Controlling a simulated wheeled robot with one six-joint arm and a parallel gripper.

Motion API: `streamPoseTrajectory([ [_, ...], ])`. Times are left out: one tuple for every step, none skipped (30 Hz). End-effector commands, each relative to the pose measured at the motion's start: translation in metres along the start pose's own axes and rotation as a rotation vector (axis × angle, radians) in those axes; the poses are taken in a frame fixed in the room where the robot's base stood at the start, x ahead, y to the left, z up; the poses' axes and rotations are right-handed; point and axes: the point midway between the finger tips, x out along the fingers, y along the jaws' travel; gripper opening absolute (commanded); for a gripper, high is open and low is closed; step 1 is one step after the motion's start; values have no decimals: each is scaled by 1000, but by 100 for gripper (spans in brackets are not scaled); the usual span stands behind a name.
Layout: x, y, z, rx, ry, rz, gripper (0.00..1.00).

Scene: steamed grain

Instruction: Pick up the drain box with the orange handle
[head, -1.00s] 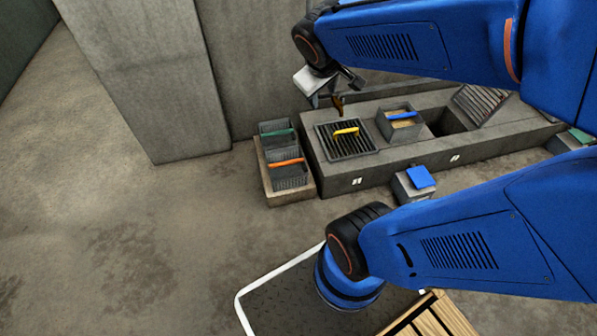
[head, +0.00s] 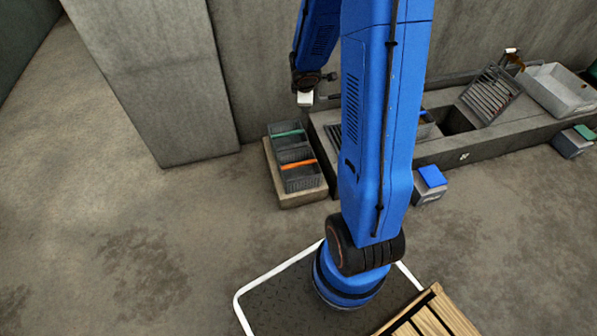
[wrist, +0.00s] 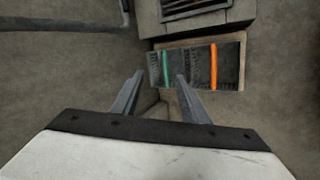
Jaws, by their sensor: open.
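The drain box with the orange handle (head: 299,176) is a dark grey basket on a low stone block, at the block's near end in the head view. Its orange bar also shows in the wrist view (wrist: 214,66), right of centre. A similar box with a green handle (head: 287,139) sits against it on the far side; it is left of the orange one in the wrist view (wrist: 166,69). My gripper (wrist: 158,78) is open and empty. Its fingers point towards the green-handled box, with the orange handle off to their right. In the head view the fingers are hard to make out.
The stone block (head: 306,198) stands beside a long concrete trough (head: 470,147) with an open pit and a leaning grate (head: 491,94). A small block with a blue top (head: 431,180) stands in front. A concrete pillar (head: 150,80) rises at left. Floor at left is clear.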

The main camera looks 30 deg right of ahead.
Motion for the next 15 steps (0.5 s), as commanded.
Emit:
streamPoseTrajectory([
  [20,-9,0,-38,13,-32,41],
  [29,-14,-1,-62,23,-49,41],
  [42,-21,-3,-95,38,-73,41],
  [52,-28,-4,-118,50,-92,41],
  [60,-34,-4,-140,62,-111,41],
  [72,-43,-5,-170,79,-138,41],
  [82,-51,-5,-192,91,-160,41],
  [90,-58,-5,-215,105,-181,41],
  [100,-69,-5,-241,123,-209,41],
  [108,-76,-5,-261,136,-229,41],
  [115,-84,-5,-280,149,-250,41],
  [123,-94,-5,-302,165,-276,41],
  [128,-101,-5,-318,178,-295,41],
  [133,-108,-4,-333,188,-312,41],
  [139,-116,-4,-349,202,-333,41],
])
